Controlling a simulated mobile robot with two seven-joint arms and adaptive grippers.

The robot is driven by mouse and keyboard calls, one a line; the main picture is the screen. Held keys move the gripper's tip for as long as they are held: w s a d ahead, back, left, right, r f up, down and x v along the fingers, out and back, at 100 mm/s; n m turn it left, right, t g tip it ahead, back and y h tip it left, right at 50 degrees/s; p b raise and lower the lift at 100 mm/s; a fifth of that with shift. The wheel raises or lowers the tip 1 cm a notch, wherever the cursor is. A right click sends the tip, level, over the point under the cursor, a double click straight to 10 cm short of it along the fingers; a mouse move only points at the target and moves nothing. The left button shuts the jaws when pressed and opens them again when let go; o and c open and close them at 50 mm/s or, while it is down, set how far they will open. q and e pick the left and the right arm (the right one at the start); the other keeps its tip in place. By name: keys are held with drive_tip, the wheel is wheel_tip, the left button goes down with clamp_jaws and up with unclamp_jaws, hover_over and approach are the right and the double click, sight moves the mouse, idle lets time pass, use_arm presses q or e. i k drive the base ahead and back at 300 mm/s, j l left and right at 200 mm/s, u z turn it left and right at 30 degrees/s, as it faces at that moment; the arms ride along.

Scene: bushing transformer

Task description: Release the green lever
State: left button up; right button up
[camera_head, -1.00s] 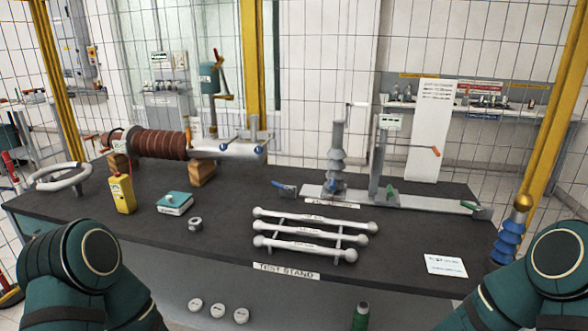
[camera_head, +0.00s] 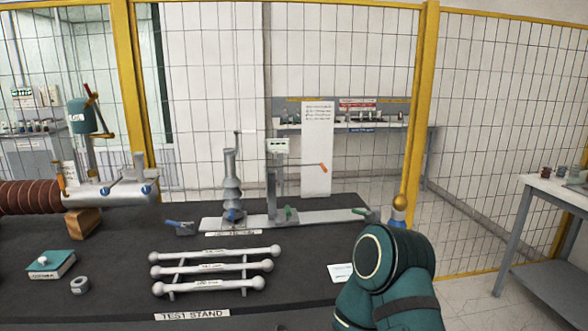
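A small green lever (camera_head: 290,212) sits at the foot of the grey upright post (camera_head: 272,180) on the light rail plate. A second small green handle (camera_head: 361,210) is at the right end of the same rail plate (camera_head: 325,216). Both are too small to tell how they are latched. A grey ribbed insulator (camera_head: 231,188) stands on the plate left of the post. Part of my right arm shows at the lower right, in front of the table's right end, and no fingers are visible. My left arm and both grippers are out of view.
A rack of white rods (camera_head: 213,268), a teal box (camera_head: 50,264) and a grey ring (camera_head: 79,285) lie in front. A yellow-framed mesh fence (camera_head: 428,90) stands behind.

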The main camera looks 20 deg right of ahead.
sight(370, 215)
drive_tip(key=l+u, duration=0.3)
drive_tip(key=l, duration=0.45)
drive_tip(key=l+u, duration=0.3)
drive_tip(key=l, duration=0.45)
